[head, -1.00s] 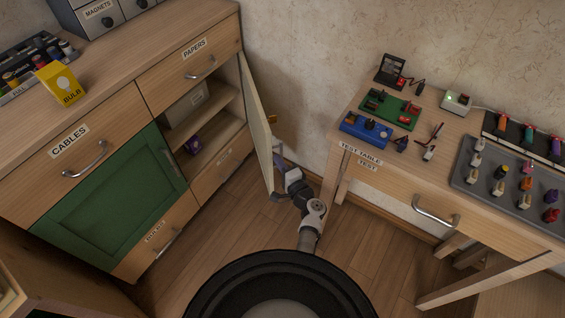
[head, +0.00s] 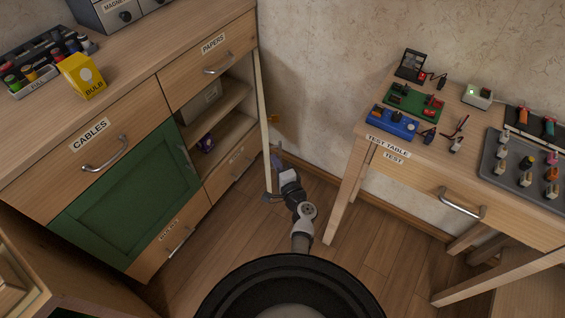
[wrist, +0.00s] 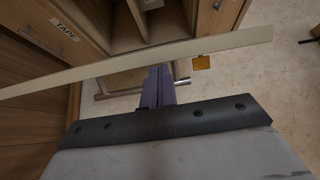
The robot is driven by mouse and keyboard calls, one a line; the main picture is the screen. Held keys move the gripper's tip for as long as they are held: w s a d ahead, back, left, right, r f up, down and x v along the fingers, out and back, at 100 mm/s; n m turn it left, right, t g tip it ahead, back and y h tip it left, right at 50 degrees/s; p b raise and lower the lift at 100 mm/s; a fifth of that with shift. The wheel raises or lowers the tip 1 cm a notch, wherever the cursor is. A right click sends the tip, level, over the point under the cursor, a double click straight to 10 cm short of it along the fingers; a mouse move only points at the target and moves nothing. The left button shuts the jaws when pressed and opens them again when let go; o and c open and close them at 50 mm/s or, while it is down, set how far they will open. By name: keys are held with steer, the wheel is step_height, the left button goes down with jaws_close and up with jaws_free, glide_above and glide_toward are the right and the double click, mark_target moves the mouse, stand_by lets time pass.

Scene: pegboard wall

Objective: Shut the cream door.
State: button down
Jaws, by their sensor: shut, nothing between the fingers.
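The cream door (head: 263,120) stands open at the right side of the cabinet's open compartment, seen nearly edge-on in the head view. In the wrist view the cream door (wrist: 230,40) is a thin pale strip across the picture above my fingers. My gripper (head: 276,162) is low, on the outer side of the door near its free end. Its purple fingers (wrist: 157,85) are shut and empty, with their tips close to the door strip. I cannot tell whether they touch it. An orange-brown tab (wrist: 201,62) shows beside the door.
The open compartment has shelves with a box (head: 200,103) and a small purple thing (head: 206,143). A green door (head: 128,198) is shut on its left. The test table (head: 388,146) stands to the right, its leg near my arm. Bare floor (head: 225,232) lies in front of the cabinet.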

steer(key=w+a+m+t+h+b, duration=0.1)
steer(key=a+h+b, duration=0.1)
steer(key=a, duration=2.5)
steer(key=shift+w+a+b, duration=0.2)
steer(key=shift+a+b, duration=0.1)
steer(key=shift+b, duration=0.4)
steer(key=shift+s, duration=0.1)
